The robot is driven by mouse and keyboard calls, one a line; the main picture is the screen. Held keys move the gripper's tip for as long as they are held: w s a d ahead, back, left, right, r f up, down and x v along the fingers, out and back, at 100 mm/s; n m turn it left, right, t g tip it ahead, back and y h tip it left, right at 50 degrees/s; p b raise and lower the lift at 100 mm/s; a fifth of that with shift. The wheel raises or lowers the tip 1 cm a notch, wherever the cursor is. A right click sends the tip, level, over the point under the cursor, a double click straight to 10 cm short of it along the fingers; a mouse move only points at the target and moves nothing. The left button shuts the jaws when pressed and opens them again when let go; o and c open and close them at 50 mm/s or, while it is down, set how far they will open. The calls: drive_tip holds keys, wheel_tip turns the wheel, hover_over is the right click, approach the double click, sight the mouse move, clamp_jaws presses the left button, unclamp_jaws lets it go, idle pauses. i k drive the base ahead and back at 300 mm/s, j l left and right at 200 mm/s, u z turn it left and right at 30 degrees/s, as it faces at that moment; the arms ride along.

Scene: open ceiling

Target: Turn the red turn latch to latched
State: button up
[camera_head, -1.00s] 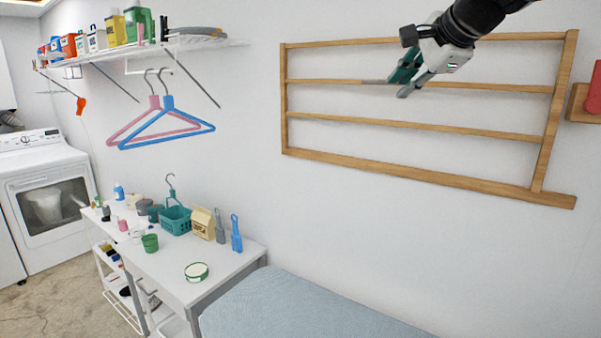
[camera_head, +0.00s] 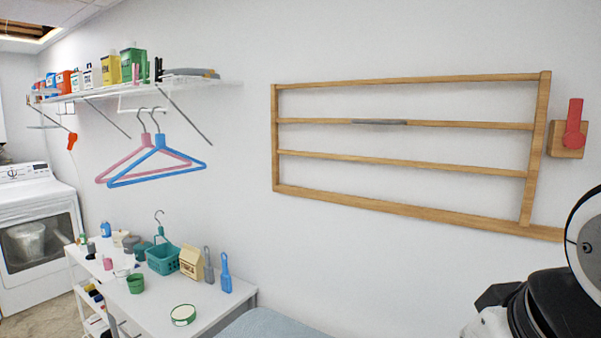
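The red turn latch (camera_head: 574,125) is on a wooden block on the wall, at the right end of the wooden rack (camera_head: 400,211). Its red handle points up, leaning very slightly right, and its round hub sits over the block. The latch is clear of my arm. Part of my arm shows in the lower right corner, below the latch. The fingers of my gripper are not in this view, so their opening is hidden.
The wooden rack lies flat along the wall, with a grey piece (camera_head: 380,122) on one bar. Pink and blue hangers (camera_head: 157,177) hang under a loaded wall shelf (camera_head: 195,86). A white table (camera_head: 215,300) holds a teal basket (camera_head: 162,258). The wall around the latch is bare.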

sight(573, 139)
drive_tip(key=j+z, duration=0.45)
drive_tip(key=i+z, duration=0.15)
drive_tip(key=z, duration=0.6)
drive_tip(key=k, duration=0.2)
drive_tip(key=i+j, duration=0.15)
drive_tip(key=j, duration=0.2)
drive_tip(key=i+j, duration=0.2)
drive_tip(key=j, duration=0.15)
drive_tip(key=i+j, duration=0.15)
drive_tip(key=j, duration=0.25)
drive_tip(key=z, duration=0.05)
